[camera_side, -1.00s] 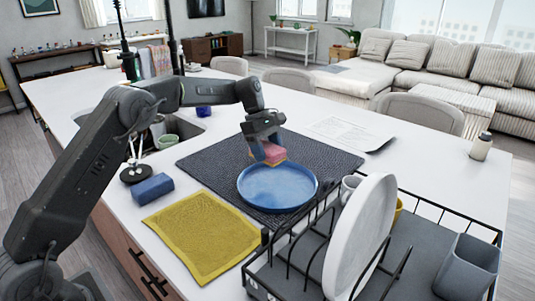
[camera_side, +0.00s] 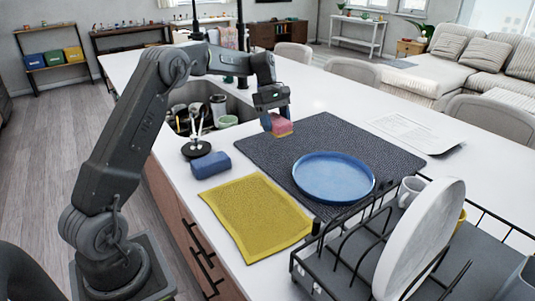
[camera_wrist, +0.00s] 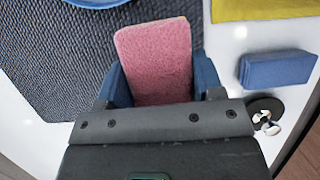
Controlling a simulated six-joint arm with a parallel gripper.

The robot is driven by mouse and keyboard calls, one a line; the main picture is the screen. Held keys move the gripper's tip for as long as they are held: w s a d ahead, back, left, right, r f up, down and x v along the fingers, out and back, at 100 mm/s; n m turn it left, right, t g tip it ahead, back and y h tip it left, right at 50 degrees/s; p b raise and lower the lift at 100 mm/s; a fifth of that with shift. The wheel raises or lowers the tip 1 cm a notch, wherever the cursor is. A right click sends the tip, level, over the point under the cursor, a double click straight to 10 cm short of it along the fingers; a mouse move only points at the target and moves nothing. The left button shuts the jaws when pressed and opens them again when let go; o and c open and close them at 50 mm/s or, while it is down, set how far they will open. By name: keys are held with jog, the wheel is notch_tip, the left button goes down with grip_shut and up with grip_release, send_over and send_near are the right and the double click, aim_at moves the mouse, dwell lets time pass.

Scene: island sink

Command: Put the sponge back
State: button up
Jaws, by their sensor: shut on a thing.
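A pink sponge with a thin yellowish layer (camera_side: 282,126) is gripped between the blue fingers of my gripper (camera_side: 274,120). It is held over the back-left edge of the dark mat, near the sink; its height is hard to tell. In the wrist view the sponge (camera_wrist: 155,58) sticks out between both fingers, pink face up. A blue block (camera_side: 210,165) lies on the counter between the sink and the yellow cloth; it also shows in the wrist view (camera_wrist: 278,68).
A blue plate (camera_side: 333,177) lies on the dark mat (camera_side: 300,145). A yellow cloth (camera_side: 256,216) lies flat in front. The dish rack (camera_side: 345,262) holds a white plate.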

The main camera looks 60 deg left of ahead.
jog(key=s+a+r, duration=0.1)
jog(key=s+a, duration=1)
jog(key=a, duration=0.1)
send_over(264, 154)
jog(key=a, duration=0.1)
notch_tip(264, 154, down, 7)
jog(key=shift+r, duration=0.1)
jog(key=shift+f, duration=1.95)
jog(key=shift+f, duration=0.1)
jog(key=o, duration=0.9)
jog(key=shift+c, duration=0.2)
